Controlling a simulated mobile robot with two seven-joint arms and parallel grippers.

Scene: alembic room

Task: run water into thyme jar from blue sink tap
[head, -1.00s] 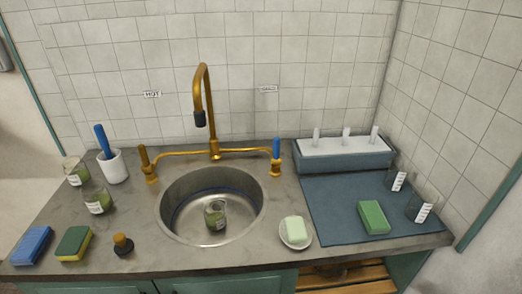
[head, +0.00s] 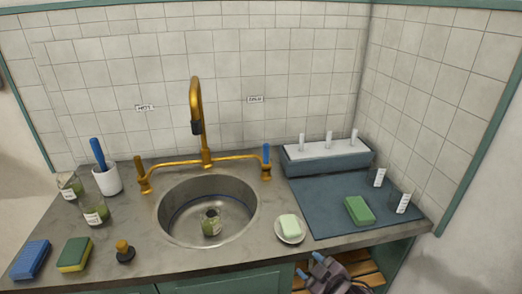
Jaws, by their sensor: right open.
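A small glass jar with green contents (head: 211,223) stands upright in the round steel sink (head: 178,232); its label cannot be read. The brass tap (head: 195,92) arches over the sink, its dark nozzle above the jar. The tap's blue handle (head: 266,153) stands upright on the right, under a wall label. A brass-brown handle (head: 141,167) is on the left. I see no water stream. My right gripper (head: 313,265) is at the bottom edge, open and empty, in front of the counter and below the soap dish. My left gripper is not in view.
Two more green-filled jars, one behind (head: 69,185) and one nearer (head: 95,212), stand left by a white cup (head: 107,180). Sponges and a stopper (head: 124,251) lie at front left. A soap dish (head: 290,229) is right of the sink. A blue mat (head: 325,209) holds a green block and glasses.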

